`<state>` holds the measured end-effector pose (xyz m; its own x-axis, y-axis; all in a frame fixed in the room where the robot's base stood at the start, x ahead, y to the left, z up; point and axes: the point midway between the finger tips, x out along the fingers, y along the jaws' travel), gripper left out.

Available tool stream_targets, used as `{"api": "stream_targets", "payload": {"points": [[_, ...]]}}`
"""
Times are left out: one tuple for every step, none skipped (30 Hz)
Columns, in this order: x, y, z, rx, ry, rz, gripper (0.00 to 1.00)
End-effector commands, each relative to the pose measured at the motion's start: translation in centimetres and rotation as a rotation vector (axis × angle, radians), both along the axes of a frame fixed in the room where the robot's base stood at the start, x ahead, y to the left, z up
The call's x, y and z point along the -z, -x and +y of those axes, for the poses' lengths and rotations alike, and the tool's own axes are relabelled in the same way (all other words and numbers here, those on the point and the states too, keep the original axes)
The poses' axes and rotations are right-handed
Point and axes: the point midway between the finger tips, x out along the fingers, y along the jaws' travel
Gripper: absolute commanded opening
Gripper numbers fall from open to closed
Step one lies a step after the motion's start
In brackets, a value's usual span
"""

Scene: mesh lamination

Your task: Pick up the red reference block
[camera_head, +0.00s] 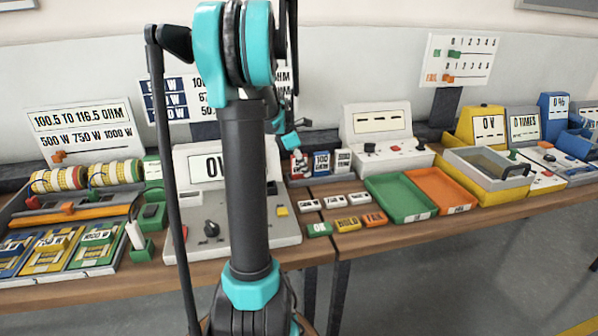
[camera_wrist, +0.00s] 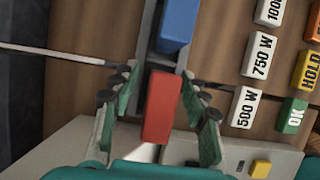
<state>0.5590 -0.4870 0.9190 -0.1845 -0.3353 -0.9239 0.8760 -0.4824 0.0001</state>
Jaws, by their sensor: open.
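The red reference block (camera_wrist: 161,106) shows in the wrist view as a plain red oblong between the fingers of my gripper (camera_wrist: 158,84). The green-padded fingers are open, one on each side of the block, with a visible gap to it on both sides. I cannot tell how far the fingertips reach down beside it. A blue block (camera_wrist: 178,24) lies just beyond the red one in the same grey holder. In the head view my arm covers much of the middle, and the fingers cannot be made out clearly.
White wattage tiles such as the 500 W tile (camera_wrist: 246,107), a green OK tile (camera_wrist: 292,115) and a yellow HOLD tile (camera_wrist: 309,70) lie to the right. A grey meter console (camera_head: 200,165) stands close by. Green (camera_head: 400,199) and orange (camera_head: 441,189) trays lie farther right.

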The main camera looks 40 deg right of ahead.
Motion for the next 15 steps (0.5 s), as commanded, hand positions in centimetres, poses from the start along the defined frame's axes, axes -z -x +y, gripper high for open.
{"api": "stream_targets", "payload": {"points": [[-0.01, 0.0, 0.0, 0.0, 0.0, 0.0, 0.45], [-0.02, 0.0, 0.01, 0.0, 0.0, 0.0, 0.45], [-0.02, 0.0, 0.01, 0.0, 0.0, 0.0, 0.4], [-0.02, 0.01, 0.01, 0.0, 0.0, 0.0, 0.36], [-0.03, 0.0, 0.01, 0.0, 0.0, 0.0, 0.32], [-0.03, 0.0, 0.01, 0.0, 0.0, 0.0, 0.27], [-0.03, 0.0, 0.01, 0.0, 0.0, 0.0, 0.24], [-0.03, 0.0, 0.01, 0.0, 0.0, 0.0, 0.2], [-0.04, 0.0, 0.02, 0.0, 0.0, 0.0, 0.15], [-0.04, 0.0, 0.02, 0.0, 0.0, 0.0, 0.11], [-0.04, 0.0, 0.02, 0.0, 0.0, 0.0, 0.08], [-0.04, 0.0, 0.02, 0.0, 0.0, 0.0, 0.03], [-0.04, 0.0, 0.02, 0.0, 0.0, 0.0, 0.0], [-0.04, 0.0, 0.02, 0.0, 0.0, 0.0, 0.0], [-0.04, 0.0, 0.02, 0.0, 0.0, 0.0, 0.0]]}}
